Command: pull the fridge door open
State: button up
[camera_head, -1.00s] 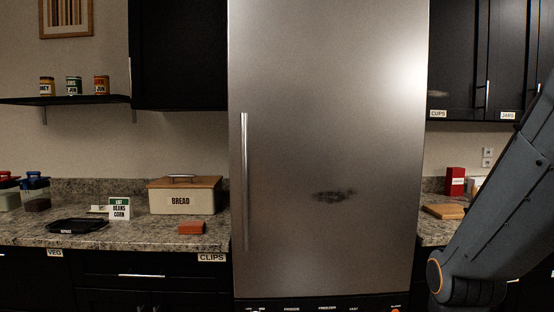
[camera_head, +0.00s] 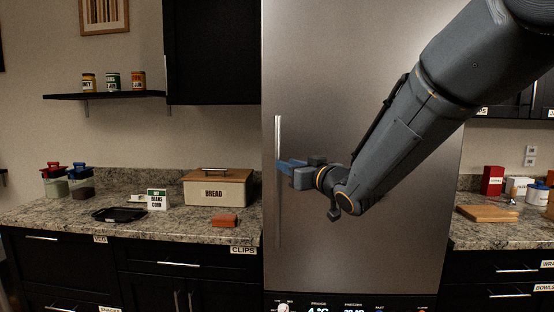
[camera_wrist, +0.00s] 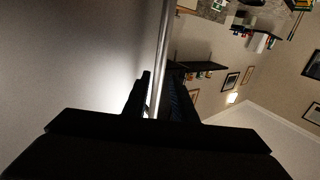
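The stainless fridge door (camera_head: 360,80) fills the middle of the head view and looks closed. Its long vertical bar handle (camera_head: 278,225) runs along the door's left edge. My gripper (camera_head: 284,165) reaches in from the right, at the upper-middle part of the handle. In the wrist view the handle (camera_wrist: 163,45) runs down between the two dark fingers of my gripper (camera_wrist: 160,95). A finger stands on each side of the bar, and a gap shows beside it, so the fingers look open around the handle. Contact with the bar cannot be made out.
Left of the fridge is a granite counter (camera_head: 75,233) with a bread box (camera_head: 217,190), an orange block (camera_head: 225,220) and a black tray (camera_head: 120,215). A cutting board (camera_head: 487,213) lies on the right counter. The fridge's control panel (camera_head: 350,304) shows below the door.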

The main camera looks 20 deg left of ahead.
jog(key=p+x, duration=0.2)
jog(key=x, duration=0.5)
jog(key=shift+a, duration=0.1)
jog(key=shift+c, duration=0.3)
grip_shut()
